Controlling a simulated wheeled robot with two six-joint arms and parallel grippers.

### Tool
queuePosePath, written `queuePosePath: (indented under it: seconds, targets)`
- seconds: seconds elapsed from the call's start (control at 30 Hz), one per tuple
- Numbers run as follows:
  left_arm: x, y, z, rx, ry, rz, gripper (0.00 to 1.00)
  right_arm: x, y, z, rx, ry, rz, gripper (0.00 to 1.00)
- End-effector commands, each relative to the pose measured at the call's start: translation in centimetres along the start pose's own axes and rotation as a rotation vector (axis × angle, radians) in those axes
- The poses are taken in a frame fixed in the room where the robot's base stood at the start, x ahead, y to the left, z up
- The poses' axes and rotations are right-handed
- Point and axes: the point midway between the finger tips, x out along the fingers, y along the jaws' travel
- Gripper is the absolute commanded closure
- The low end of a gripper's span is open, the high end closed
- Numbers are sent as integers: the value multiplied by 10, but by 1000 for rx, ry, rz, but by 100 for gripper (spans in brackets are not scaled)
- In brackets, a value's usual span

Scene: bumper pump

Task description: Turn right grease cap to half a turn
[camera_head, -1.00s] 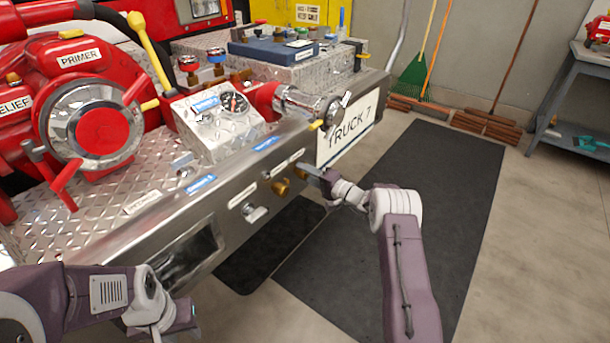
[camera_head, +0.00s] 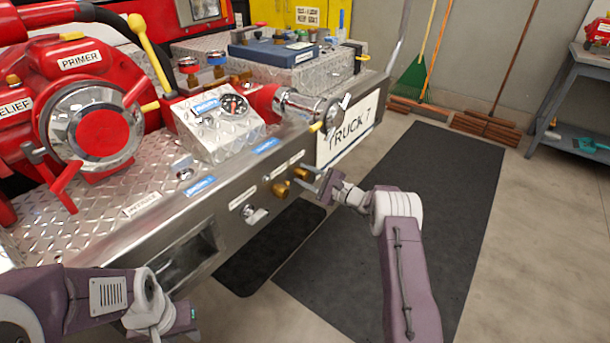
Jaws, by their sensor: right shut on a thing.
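Two brass grease caps sit side by side on the front face of the metal bumper (camera_head: 150,232). The left grease cap (camera_head: 281,189) is free. The right grease cap (camera_head: 300,173) is partly hidden by my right gripper (camera_head: 308,177). The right gripper reaches in from the right, its two fingers one above the other, and is shut on the right cap. How far the cap is turned is too small to tell. My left gripper (camera_head: 180,322) hangs low at the bottom left, away from the caps, and its fingers do not show clearly.
A chrome outlet (camera_head: 325,112) and the TRUCK 7 plate (camera_head: 348,132) are above and right of the caps. Dark mats (camera_head: 425,190) lie on the floor. Red pump parts (camera_head: 95,130) stand at the left.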

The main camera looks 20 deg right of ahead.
Motion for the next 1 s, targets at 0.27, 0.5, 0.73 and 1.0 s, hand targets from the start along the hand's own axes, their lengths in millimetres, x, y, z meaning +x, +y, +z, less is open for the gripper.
queuePosePath:
  seconds: [0.27,0.5,0.73,1.0]
  targets:
    - [-6,0,-1,0,0,0,64,0,1,0,263,-3,8,100]
    - [-10,0,-1,0,0,0,64,0,2,0,490,-7,13,100]
    - [-14,0,-2,0,0,0,64,0,2,0,708,-10,17,100]
    - [-19,0,-2,0,0,0,64,0,2,0,964,-14,21,100]
